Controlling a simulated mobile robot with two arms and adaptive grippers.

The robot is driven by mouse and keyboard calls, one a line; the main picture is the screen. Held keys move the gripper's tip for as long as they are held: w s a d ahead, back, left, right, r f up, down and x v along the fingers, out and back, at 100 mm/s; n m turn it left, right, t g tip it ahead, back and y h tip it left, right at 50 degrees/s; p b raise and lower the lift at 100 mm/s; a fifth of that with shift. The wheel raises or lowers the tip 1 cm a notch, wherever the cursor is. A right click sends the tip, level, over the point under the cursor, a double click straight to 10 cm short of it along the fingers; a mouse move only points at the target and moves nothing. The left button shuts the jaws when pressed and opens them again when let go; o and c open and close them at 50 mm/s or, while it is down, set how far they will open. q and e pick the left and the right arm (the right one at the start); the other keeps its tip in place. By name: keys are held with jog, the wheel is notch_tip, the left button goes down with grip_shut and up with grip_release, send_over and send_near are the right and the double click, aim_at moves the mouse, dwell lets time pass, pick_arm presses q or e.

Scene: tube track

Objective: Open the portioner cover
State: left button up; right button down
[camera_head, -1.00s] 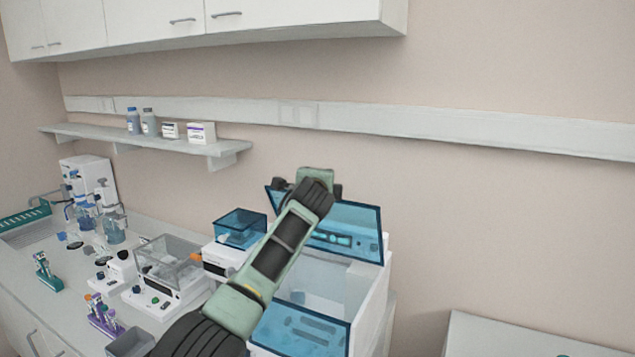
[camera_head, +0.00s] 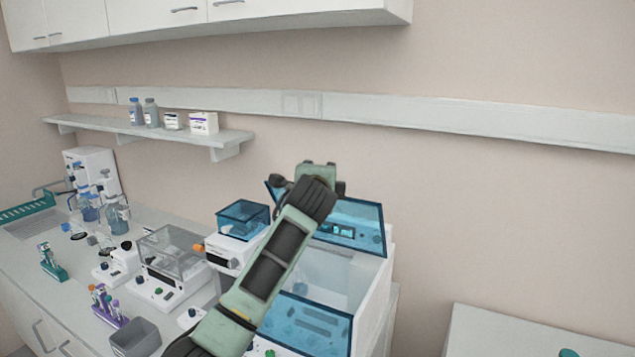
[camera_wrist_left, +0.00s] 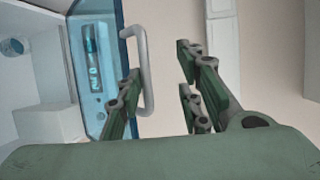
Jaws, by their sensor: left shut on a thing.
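The portioner is a white box (camera_head: 374,300) with a see-through blue cover (camera_head: 365,222) that stands tilted up at its back. In the left wrist view the cover (camera_wrist_left: 93,65) shows at the left, with a grey bar handle (camera_wrist_left: 146,65). In the head view my left gripper (camera_head: 312,178) is at the cover's top edge, and my arm hides part of the cover and box. My right gripper is not in view.
A smaller blue-lidded device (camera_head: 243,218), a clear-lidded device (camera_head: 170,250), a grey bin (camera_head: 136,338) and a purple tube rack (camera_head: 108,308) stand left on the counter. A wall shelf (camera_head: 170,132) is behind.

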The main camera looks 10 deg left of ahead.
pick_arm(q)
jog(key=v, duration=0.7)
jog(key=shift+d+r, duration=0.15)
jog(key=shift+r, duration=0.1)
jog(key=shift+s, duration=0.1)
